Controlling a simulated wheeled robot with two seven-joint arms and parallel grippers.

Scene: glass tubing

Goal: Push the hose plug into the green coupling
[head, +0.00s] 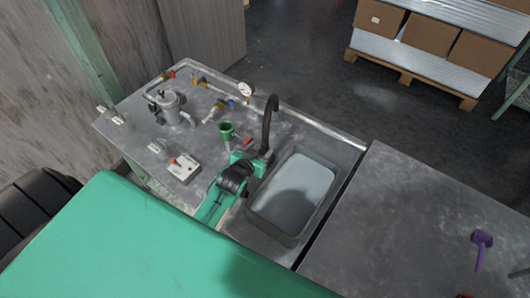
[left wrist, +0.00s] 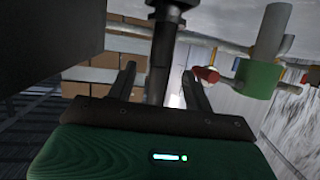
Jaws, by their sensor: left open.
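The green coupling (head: 227,130) stands upright on the grey worktop, left of the sink. It also shows at the right in the left wrist view (left wrist: 258,78). A black curved hose or spout (head: 268,122) rises beside the sink; I cannot tell whether it carries the hose plug. A dark upright stem (left wrist: 158,70) shows between the finger lines in the left wrist view. My left gripper (head: 256,157) is open at the foot of the black spout, below and right of the coupling. Its fingers (left wrist: 160,88) do not visibly close on the stem. My right gripper is out of view.
A red-ended piece (head: 247,142) lies between coupling and spout. The sink (head: 291,195) is to the right. A white box (head: 184,168), a metal vessel (head: 171,103), a gauge (head: 245,91) and piping stand around.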

